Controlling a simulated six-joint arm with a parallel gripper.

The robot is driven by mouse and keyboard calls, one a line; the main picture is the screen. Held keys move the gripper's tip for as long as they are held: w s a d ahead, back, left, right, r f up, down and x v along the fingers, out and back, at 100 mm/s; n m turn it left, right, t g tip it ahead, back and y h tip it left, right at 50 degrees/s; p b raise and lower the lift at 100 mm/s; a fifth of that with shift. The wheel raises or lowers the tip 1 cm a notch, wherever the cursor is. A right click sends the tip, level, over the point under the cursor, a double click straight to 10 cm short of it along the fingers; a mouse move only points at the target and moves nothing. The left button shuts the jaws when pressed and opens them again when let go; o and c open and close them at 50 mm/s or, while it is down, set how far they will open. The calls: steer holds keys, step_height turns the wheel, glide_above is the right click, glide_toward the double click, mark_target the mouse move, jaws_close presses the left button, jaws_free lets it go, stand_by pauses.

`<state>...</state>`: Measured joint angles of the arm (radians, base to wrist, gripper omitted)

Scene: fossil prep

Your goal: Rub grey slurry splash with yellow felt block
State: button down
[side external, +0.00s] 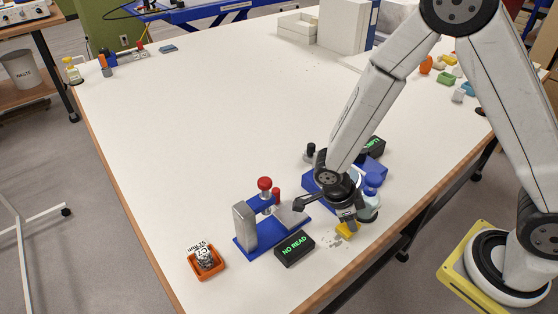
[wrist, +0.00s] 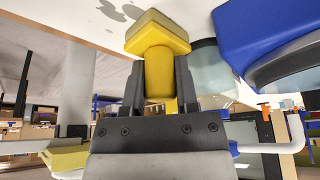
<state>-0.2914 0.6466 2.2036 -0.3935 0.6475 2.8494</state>
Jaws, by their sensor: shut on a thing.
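My gripper (side external: 347,219) is shut on the yellow felt block (side external: 346,230), low over the white table near its front edge. In the wrist view the gripper (wrist: 160,88) clamps the block's handle, and the yellow block (wrist: 157,36) lies at or very near the table surface. The grey slurry splash (side external: 335,241) shows as small grey patches on the table, just left of and below the block. It also shows in the wrist view (wrist: 112,11), beside the block. Whether the block touches the table or covers part of the splash, I cannot tell.
A black display reading "NO READ" (side external: 294,248) stands left of the splash, by a blue press-like fixture (side external: 270,240). A blue-capped bottle (side external: 370,205) and a blue stand (side external: 318,186) are close by my gripper. An orange tray (side external: 207,275) sits at lower left. The table's middle is clear.

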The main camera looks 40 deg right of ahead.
mark_target(344, 236)
steer(key=shift+f, duration=0.1)
steer(key=shift+a, duration=1.9)
steer(key=shift+a, duration=0.1)
steer(key=shift+a, duration=1.85)
steer(key=shift+w, duration=0.1)
steer(key=shift+d, duration=2)
